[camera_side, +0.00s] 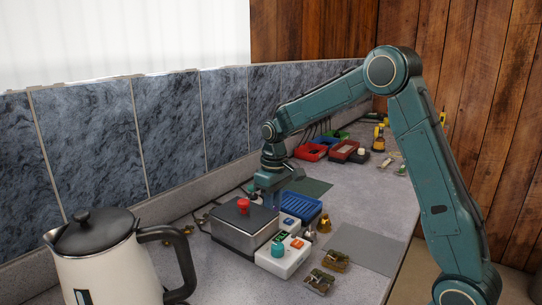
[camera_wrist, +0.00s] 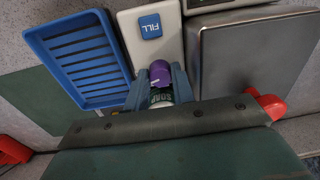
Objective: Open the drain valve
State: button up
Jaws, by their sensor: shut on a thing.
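A grey metal box (camera_side: 246,225) stands on the counter with a red handle (camera_side: 243,204) at its top. In the wrist view, the red handle (camera_wrist: 269,106) shows at the edge of the metal box (camera_wrist: 262,55), right of my gripper. My gripper (camera_side: 270,204) points down close behind the box. The side view hides the knob. No part is clearly marked as the drain valve.
A white panel has a blue FILL button (camera_wrist: 151,26) beside the knob. A blue slatted tray (camera_wrist: 80,58) lies to its left. A white control box (camera_side: 283,258) stands in front of the metal box. A kettle (camera_side: 115,265) stands at the front left.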

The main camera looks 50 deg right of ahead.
jog(key=shift+m, duration=1.3)
jog(key=o, duration=1)
jog(key=shift+a+n, duration=0.1)
jog(key=shift+n, duration=0.2)
